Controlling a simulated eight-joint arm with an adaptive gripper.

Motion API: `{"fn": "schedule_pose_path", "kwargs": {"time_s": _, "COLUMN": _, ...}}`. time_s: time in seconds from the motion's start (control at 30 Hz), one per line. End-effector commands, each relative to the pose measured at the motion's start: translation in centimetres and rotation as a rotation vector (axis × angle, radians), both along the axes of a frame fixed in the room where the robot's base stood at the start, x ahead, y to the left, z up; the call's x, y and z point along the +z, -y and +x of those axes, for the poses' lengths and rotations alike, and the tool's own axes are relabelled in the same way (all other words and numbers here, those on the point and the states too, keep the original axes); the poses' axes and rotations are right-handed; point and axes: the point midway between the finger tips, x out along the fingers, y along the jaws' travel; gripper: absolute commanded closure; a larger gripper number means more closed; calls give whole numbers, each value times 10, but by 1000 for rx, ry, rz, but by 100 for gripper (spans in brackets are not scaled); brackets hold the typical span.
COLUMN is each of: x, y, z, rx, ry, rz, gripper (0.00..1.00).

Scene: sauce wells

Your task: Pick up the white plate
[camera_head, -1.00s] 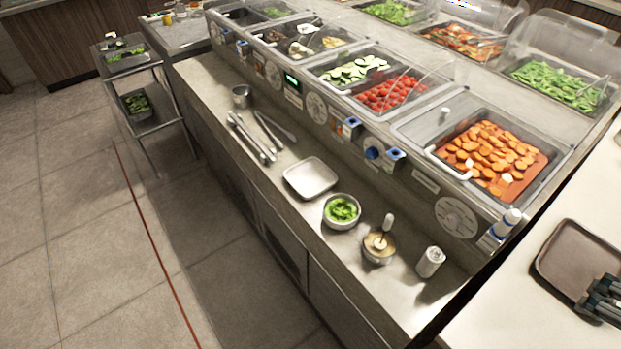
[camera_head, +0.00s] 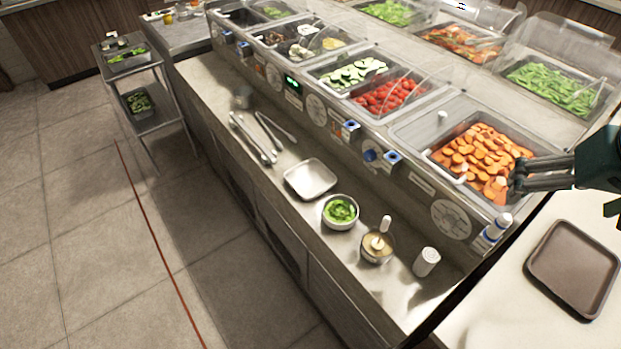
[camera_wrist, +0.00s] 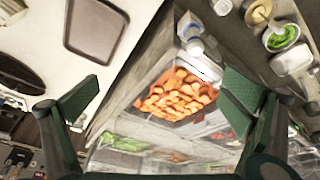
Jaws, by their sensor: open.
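The white plate (camera_head: 310,179) is a small, rounded-square dish lying flat on the steel ledge of the salad bar, between the tongs and the bowl of greens. It also shows at the right edge of the wrist view (camera_wrist: 292,61). My gripper (camera_head: 514,178) is at the right of the head view, high above the carrot pan and well to the right of the plate. In the wrist view its two green-padded fingers (camera_wrist: 160,92) are spread wide with nothing between them.
On the ledge, right of the plate, stand a bowl of greens (camera_head: 340,211), a sauce bowl (camera_head: 377,247) and a white canister (camera_head: 426,262). Tongs (camera_head: 252,138) lie to its left. The carrot pan (camera_head: 478,160) is behind. A brown tray (camera_head: 573,268) lies on the right counter.

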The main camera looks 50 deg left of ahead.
Motion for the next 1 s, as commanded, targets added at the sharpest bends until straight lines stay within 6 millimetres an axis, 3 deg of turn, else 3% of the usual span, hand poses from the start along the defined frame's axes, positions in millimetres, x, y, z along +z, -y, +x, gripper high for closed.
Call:
{"fn": "schedule_pose_path", "kwargs": {"time_s": 0.47, "x": 7, "y": -132, "z": 16, "rx": 233, "ry": -69, "rz": -65, "gripper": 0}}
{"fn": "schedule_pose_path", "kwargs": {"time_s": 1.0, "x": -6, "y": -282, "z": -2, "rx": 482, "ry": -136, "rz": -142, "gripper": 0}}
